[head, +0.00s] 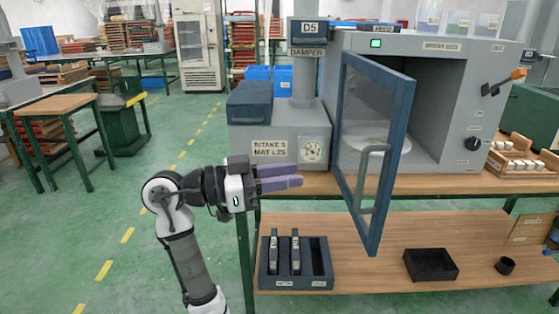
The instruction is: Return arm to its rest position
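My gripper (282,178) is at the left end of the workbench, pointing right, in front of the grey intake box. Its two purple fingers lie close together in this view, one just above the other, and nothing shows between them. I cannot tell how far apart they are. My arm rises from the bottom of the picture and bends at the elbow. The grey painting booth (440,120) stands on the bench with its blue-framed glass door (375,150) swung open. A pale round thing shows behind the glass.
The open door juts forward to the right of my gripper. On the lower shelf are a dark rack (318,282) with upright pieces, a black bin (430,264) and a small black cup (505,266). The green floor (90,235) to the left is clear.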

